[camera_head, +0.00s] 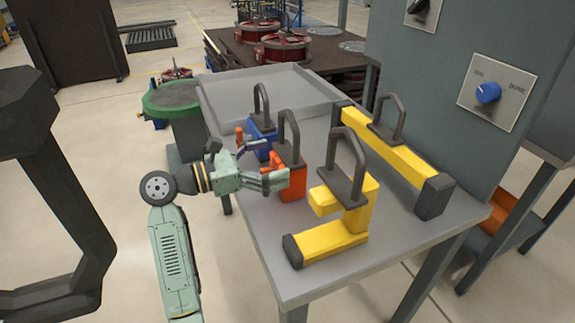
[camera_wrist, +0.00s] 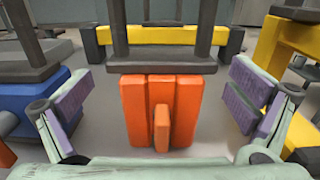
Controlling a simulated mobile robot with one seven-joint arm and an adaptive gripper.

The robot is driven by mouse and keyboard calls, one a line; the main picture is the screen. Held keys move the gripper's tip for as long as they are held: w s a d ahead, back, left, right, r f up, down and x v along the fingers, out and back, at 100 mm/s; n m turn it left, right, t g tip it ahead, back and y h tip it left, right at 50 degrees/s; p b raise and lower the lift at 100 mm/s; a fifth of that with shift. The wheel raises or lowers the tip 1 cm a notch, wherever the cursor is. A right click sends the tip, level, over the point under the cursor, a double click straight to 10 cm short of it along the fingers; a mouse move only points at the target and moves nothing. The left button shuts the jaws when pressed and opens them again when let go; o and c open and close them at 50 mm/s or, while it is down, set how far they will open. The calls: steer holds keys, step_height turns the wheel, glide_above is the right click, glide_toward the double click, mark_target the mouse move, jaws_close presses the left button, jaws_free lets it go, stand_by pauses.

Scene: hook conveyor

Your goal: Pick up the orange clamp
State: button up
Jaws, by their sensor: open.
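The orange clamp (camera_head: 292,182) stands upright on the grey table, with a dark grey loop handle (camera_head: 290,138) on top. In the wrist view the orange clamp (camera_wrist: 161,105) is centred between the open fingers, with a small orange tab facing me. My gripper (camera_head: 275,168) reaches in from the left, at the clamp's near side. In the wrist view my gripper (camera_wrist: 160,112) has its padded fingers spread wide, with gaps on both sides of the clamp. Neither finger appears to touch it.
A blue clamp (camera_head: 262,135) stands just behind, showing at left in the wrist view (camera_wrist: 20,98). A yellow clamp (camera_head: 340,235) stands on the right, close by. A long yellow clamp (camera_head: 385,150) lies along the table's far side. Bare table (camera_head: 262,235) shows at front left.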

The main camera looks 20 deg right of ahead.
mark_target(280, 157)
steer(key=d, duration=0.2)
steer(key=d+p, duration=0.1)
steer(key=shift+s+r, duration=0.1)
steer(key=shift+r, duration=0.15)
steer(key=shift+d+f, duration=0.15)
steer(key=shift+d, duration=0.2)
steer(key=shift+c, duration=0.4)
steer(key=c, duration=1.7)
